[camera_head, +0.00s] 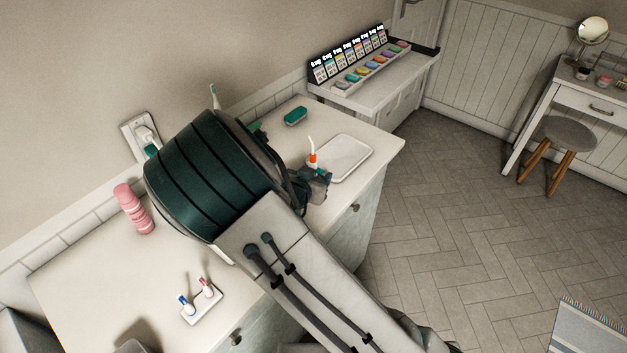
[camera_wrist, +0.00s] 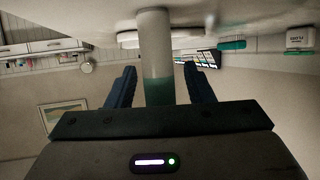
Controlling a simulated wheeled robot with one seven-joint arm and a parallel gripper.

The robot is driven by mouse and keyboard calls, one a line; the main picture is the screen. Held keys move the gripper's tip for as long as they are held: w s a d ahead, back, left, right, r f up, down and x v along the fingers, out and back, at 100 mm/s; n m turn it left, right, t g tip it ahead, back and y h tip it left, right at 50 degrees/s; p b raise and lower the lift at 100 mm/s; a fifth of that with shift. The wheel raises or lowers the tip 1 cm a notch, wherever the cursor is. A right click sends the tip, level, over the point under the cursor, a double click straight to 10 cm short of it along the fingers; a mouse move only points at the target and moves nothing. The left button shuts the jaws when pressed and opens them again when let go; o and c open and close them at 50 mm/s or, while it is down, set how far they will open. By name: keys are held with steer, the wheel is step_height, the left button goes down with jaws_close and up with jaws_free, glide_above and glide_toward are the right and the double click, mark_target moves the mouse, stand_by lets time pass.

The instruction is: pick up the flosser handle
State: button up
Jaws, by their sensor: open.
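The flosser handle (camera_wrist: 156,55) is a white cylinder with a teal section, standing between my two dark blue fingers in the wrist view. My gripper (camera_wrist: 157,85) is open around it, with a gap visible on the finger sides. In the head view my gripper (camera_head: 321,183) is at the counter's right part, partly hidden by my arm. A white nozzle with an orange ring (camera_head: 313,158) rises just above it and appears to belong to the handle. The handle's body is mostly hidden there.
A white tray (camera_head: 362,146) lies just right of my gripper. A teal item (camera_head: 295,116) lies behind it. A pink bottle (camera_head: 134,209) and a small holder (camera_head: 203,311) with two tips stand on the left of the counter (camera_head: 90,270). A wall outlet (camera_head: 141,131) is behind my arm.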

mark_target(311, 166)
steer(key=shift+c, duration=0.2)
steer(key=c, duration=0.8)
steer(key=shift+r, duration=0.1)
steer(key=shift+r, duration=0.8)
step_height(311, 166, up, 3)
steer(key=shift+f, duration=0.1)
steer(key=s+d+r+p, duration=0.6)
steer(key=d+r, duration=0.3)
steer(key=r, duration=0.2)
steer(key=shift+s+d+r, duration=0.15)
steer(key=shift+s+r, duration=0.1)
steer(key=shift+s, duration=0.3)
